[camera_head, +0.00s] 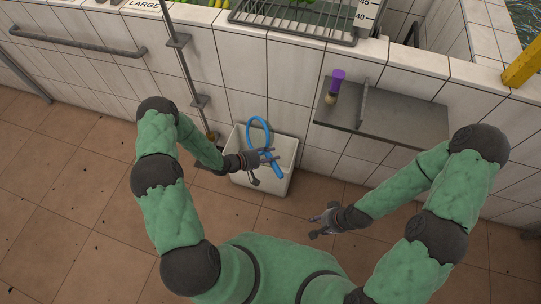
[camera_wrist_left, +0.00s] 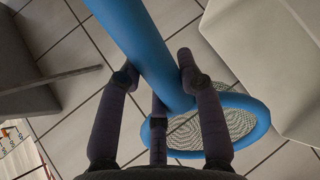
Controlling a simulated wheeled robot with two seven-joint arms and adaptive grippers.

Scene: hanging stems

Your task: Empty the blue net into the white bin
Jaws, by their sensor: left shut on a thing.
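The white bin (camera_head: 285,158) stands on the floor against the tiled wall. My left gripper (camera_head: 268,160) is over the bin and shut on the handle of the blue net (camera_head: 278,171). In the left wrist view, the blue handle (camera_wrist_left: 140,35) runs between the fingers (camera_wrist_left: 172,85), and the round hoop with pale mesh (camera_wrist_left: 205,130) lies beyond them. I see nothing in the visible part of the mesh; the rest is hidden by the fingers. In the head view the hoop is at the bin's back side. My right gripper (camera_head: 316,226) is empty and apart, above the floor, with its fingers spread.
A grey shelf (camera_head: 400,117) on the wall holds a purple-handled brush (camera_head: 334,87). A metal rail (camera_head: 80,43) and an upright pole (camera_head: 183,70) are on the wall at left. A wire rack (camera_head: 290,28) sits on top. The tiled floor (camera_head: 80,190) has free room.

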